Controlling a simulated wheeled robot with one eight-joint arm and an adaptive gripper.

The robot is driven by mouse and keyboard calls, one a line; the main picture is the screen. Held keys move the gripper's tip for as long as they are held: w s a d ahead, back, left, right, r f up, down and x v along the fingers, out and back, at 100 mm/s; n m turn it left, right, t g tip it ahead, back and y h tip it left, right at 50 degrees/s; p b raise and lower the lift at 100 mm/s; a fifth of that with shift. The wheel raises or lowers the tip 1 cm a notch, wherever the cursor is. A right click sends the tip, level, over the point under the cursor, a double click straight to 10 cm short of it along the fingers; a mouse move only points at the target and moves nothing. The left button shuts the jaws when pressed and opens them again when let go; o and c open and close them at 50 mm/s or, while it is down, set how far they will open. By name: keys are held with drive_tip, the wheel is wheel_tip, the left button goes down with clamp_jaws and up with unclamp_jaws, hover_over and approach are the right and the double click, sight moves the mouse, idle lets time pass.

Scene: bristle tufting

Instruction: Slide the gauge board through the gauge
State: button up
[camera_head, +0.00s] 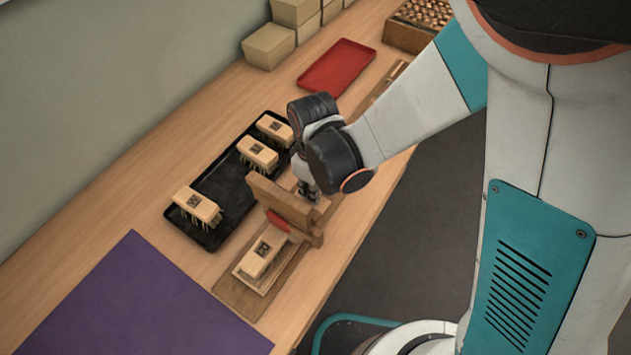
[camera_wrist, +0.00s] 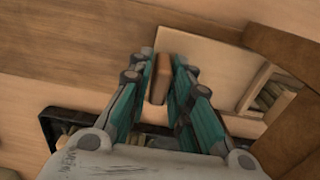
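The brown wooden gauge (camera_head: 283,203) stands on the table like an upright arch, with a red piece on its near side. Its edge also shows at the right of the wrist view (camera_wrist: 292,48). A pale board, which looks like the gauge board (camera_wrist: 207,58), lies beside it with an upright brown handle (camera_wrist: 160,80). My gripper (camera_head: 308,190) is low on the gauge's far side. In the wrist view its teal fingers (camera_wrist: 162,68) sit close against both sides of the handle. A brush block (camera_head: 263,253) rests on a pale board on the gauge's near side.
A black tray (camera_head: 207,236) with three bristled blocks lies to the left. A purple mat (camera_head: 140,300) covers the near table. A red tray (camera_head: 338,68), boxes (camera_head: 268,46) and a filled crate (camera_head: 410,38) stand farther back.

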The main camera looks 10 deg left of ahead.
drive_tip(key=shift+o, duration=0.3)
drive_tip(key=shift+r, duration=0.15)
drive_tip(key=shift+s+r, duration=0.1)
drive_tip(key=shift+r, duration=3.55)
drive_tip(key=shift+o, duration=0.6)
